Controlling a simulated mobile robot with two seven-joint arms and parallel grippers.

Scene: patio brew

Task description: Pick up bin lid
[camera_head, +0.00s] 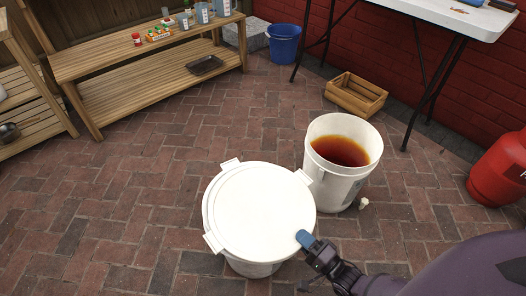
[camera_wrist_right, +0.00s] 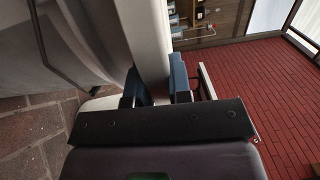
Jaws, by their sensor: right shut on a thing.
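The white round bin lid (camera_head: 258,205) with several tabs on its rim shows in the middle of the head view. It is over the white bin (camera_head: 252,269), whose lower part shows beneath it. I cannot tell whether the lid rests on the bin or is clear of it. My right gripper (camera_head: 306,240) is shut on the lid's rim at its lower right. In the right wrist view the lid's pale edge (camera_wrist_right: 147,35) runs between the blue fingertips of the gripper (camera_wrist_right: 156,86). My left gripper is not in view.
A white bucket (camera_head: 326,182) of amber liquid stands close right of the lid. Behind are a wooden crate (camera_head: 356,94), blue bucket (camera_head: 284,44), wooden bench (camera_head: 140,62) and white table (camera_head: 460,17). A red gas cylinder (camera_head: 498,170) is at right. Brick floor left is clear.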

